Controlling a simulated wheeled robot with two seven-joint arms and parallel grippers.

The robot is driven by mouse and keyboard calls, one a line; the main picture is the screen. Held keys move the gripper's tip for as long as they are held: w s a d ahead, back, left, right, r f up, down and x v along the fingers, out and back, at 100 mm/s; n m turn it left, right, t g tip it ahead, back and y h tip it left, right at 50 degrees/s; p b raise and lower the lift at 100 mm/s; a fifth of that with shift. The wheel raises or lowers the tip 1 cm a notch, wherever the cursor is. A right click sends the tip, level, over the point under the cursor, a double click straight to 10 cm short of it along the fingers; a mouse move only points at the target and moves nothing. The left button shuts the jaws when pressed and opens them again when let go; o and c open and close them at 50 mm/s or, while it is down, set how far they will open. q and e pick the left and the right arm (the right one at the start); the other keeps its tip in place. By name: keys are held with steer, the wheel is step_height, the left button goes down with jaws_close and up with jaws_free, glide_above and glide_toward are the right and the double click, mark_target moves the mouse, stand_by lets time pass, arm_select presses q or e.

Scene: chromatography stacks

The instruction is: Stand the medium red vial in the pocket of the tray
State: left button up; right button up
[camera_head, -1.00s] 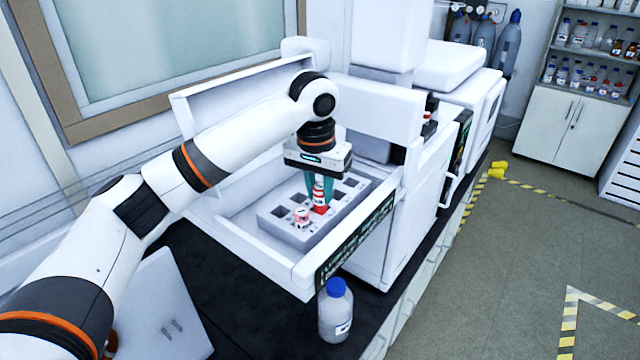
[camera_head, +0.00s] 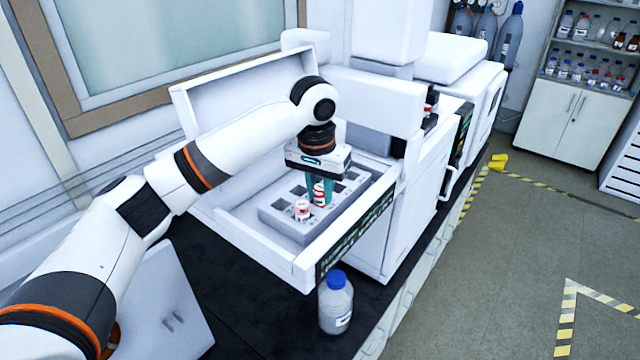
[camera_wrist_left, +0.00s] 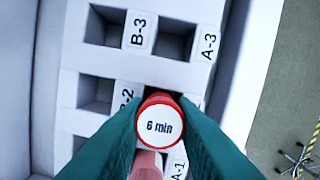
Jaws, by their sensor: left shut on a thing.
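The red vial (camera_head: 319,194) has a round white top with a red rim. In the left wrist view its top (camera_wrist_left: 160,126) reads "6 min". My left gripper (camera_head: 319,184) is shut on it, with a teal finger on each side. The vial looks upright, with its lower part sunk into a pocket of the grey tray (camera_head: 281,224). In the left wrist view the pocket lies just below the B-3/A-3 row, partly hidden by vial and fingers. Whether the vial touches the pocket floor is hidden. My right gripper is not in view.
Another red-and-white vial (camera_head: 302,209) stands in the tray close beside the held one. Several other pockets are empty. The tray sits inside a white open drawer (camera_head: 240,245) with raised walls. A blue-capped bottle (camera_head: 335,304) stands on the black bench in front.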

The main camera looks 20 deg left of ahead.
arm_select(q)
steer(key=o, duration=1.5)
steer(key=shift+c, duration=0.2)
steer(key=shift+r, duration=3.5)
